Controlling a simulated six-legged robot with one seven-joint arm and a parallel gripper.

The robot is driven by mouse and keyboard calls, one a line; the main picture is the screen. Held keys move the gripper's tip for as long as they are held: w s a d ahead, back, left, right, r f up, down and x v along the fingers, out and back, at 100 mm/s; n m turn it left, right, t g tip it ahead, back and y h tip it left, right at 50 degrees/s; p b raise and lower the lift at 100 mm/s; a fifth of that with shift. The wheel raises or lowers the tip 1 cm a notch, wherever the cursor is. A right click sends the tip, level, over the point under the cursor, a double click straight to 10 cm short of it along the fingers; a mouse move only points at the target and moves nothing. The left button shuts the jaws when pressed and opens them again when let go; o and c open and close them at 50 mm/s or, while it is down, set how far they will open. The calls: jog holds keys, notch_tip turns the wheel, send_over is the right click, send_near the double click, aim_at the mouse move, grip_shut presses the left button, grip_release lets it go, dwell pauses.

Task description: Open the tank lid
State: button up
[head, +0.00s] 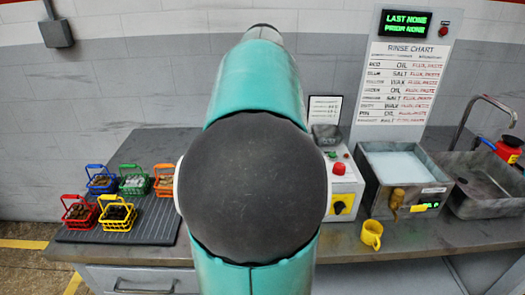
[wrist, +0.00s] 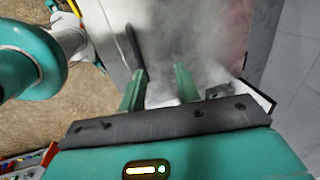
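The tank (head: 371,192) is a metal box on the bench right of centre in the head view, with a brass-coloured tap and a small lit display on its front. Its top shows a flat pale blue-grey surface (head: 402,164) inside a metal rim; I cannot tell whether this is liquid or a lid. My gripper (wrist: 160,70) shows only in the wrist view, with two green fingers apart and nothing clearly between them. Whitish haze and a pale surface lie beyond the fingers, with a dark bar (wrist: 134,45) near the left finger. I cannot identify that surface.
My arm blocks the middle of the head view. Several coloured baskets (head: 117,215) stand on a ribbed mat at left. A control box (head: 343,188) with a red button, a yellow mug (head: 371,234) and a metal sink (head: 487,190) are at right. A rinse chart (head: 404,85) stands behind.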

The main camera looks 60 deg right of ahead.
jog(key=f, duration=0.2)
jog(key=a+f, duration=0.1)
jog(key=f, duration=0.1)
jog(key=s+a+f, duration=0.1)
jog(key=f, duration=0.1)
jog(key=shift+f, duration=0.15)
dwell(0.5)
